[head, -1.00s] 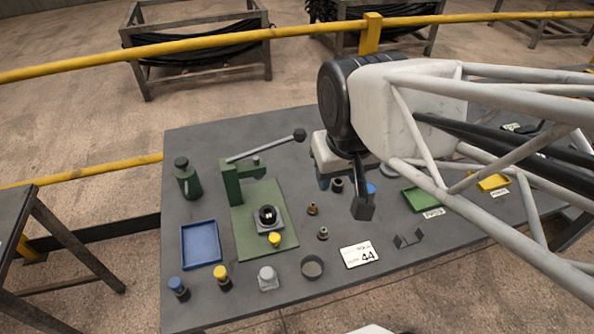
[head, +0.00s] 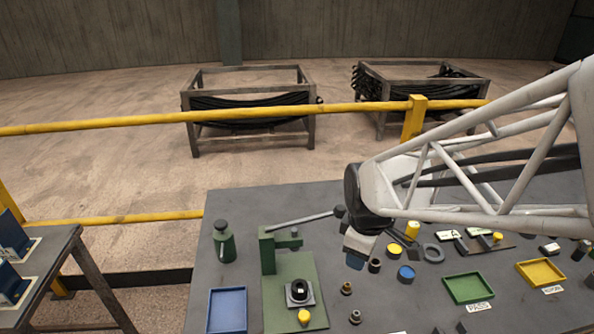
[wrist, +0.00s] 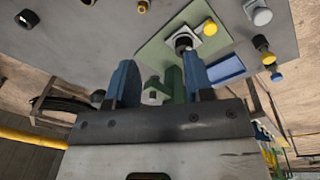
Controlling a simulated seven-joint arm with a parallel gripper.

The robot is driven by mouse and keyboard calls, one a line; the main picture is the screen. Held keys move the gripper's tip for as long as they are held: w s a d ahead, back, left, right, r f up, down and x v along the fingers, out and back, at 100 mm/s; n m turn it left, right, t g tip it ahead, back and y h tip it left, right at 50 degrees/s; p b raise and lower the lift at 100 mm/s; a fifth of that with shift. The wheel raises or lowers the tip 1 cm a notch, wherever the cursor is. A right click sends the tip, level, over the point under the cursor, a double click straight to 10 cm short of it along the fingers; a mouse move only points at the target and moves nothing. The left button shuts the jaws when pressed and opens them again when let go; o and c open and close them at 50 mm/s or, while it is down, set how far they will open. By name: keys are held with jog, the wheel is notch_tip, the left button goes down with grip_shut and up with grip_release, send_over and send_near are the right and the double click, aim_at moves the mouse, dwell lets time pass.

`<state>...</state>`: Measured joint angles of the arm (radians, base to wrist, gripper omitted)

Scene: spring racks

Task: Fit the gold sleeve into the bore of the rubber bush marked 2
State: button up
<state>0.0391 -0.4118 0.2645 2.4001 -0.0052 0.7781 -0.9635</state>
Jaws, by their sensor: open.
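I cannot tell for sure which is the gold sleeve. One also shows at the top of the wrist view (wrist: 143,6). A black bush (head: 299,290) sits in a pale holder on the green press plate; it also shows in the wrist view (wrist: 184,42). Its marking is not readable. A dark bush (head: 374,265) stands near my gripper (head: 355,261). My gripper's blue fingers are apart and empty (wrist: 160,82), above the bench.
The green press (head: 268,250) has a long lever reaching right. A blue tray (head: 228,310) and green bottle (head: 224,242) stand left. Green (head: 469,288) and yellow (head: 541,272) trays lie right, beyond a blue-topped piece (head: 406,274). A yellow rail (head: 300,109) runs behind.

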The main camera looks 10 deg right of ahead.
aim_at(347, 284)
jog(key=w+f+n, duration=0.2)
jog(key=f+n, duration=0.1)
jog(key=f, duration=0.1)
jog(key=w+d+f+n, duration=0.1)
jog(key=w+f+n, duration=0.1)
jog(key=f+n, duration=0.1)
jog(key=w+f+n+g, duration=0.1)
jog(key=w+f+n, duration=0.1)
jog(key=f+n, duration=0.2)
jog(key=shift+w+d+f, duration=0.15)
jog(key=shift+d+f, duration=0.1)
jog(key=shift+f, duration=0.45)
jog(key=shift+f, duration=1.3)
jog(key=shift+f, duration=0.1)
jog(key=shift+w+a+f, duration=0.1)
jog(key=shift+f, duration=1.15)
jog(key=shift+w+f, duration=0.1)
jog(key=shift+f, duration=1.15)
jog(key=shift+c, duration=0.4)
grip_shut()
jog(key=shift+r, duration=0.1)
